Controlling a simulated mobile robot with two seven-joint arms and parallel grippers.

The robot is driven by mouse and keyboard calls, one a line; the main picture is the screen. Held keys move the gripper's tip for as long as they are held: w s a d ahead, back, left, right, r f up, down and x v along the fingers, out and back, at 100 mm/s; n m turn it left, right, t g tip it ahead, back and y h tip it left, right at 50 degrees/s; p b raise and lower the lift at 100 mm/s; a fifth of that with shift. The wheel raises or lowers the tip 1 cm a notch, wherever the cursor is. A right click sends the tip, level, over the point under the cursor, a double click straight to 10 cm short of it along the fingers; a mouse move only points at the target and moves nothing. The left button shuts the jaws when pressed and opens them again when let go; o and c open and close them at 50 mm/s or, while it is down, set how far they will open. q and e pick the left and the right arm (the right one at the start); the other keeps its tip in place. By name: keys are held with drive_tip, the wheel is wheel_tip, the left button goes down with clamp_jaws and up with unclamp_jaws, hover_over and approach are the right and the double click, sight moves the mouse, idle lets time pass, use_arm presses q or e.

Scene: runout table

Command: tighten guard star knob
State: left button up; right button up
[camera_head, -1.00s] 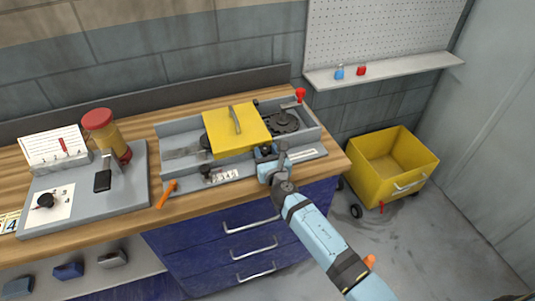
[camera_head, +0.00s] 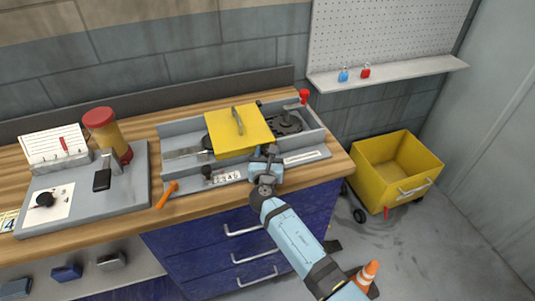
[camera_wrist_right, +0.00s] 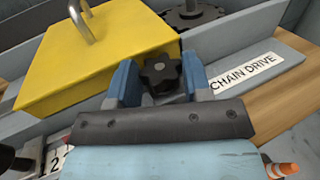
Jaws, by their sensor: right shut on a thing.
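The star knob (camera_wrist_right: 160,72) is black with several lobes and sits at the front edge of the yellow guard (camera_wrist_right: 100,48) in the right wrist view. The guard also shows in the head view (camera_head: 239,130), lying over the grey chain drive housing (camera_head: 305,157). My right gripper (camera_wrist_right: 158,80) has its two blue fingers on either side of the knob and is shut on it. In the head view the right gripper (camera_head: 265,160) is at the guard's front right corner and hides the knob. My left gripper is not in view.
An orange-handled tool (camera_head: 168,194) lies at the housing's front left. A red knob (camera_head: 304,96) stands at its back right. A yellow cart (camera_head: 398,170) stands on the floor right of the bench.

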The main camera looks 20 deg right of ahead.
drive_tip(key=o, duration=0.9)
drive_tip(key=shift+o, duration=0.2)
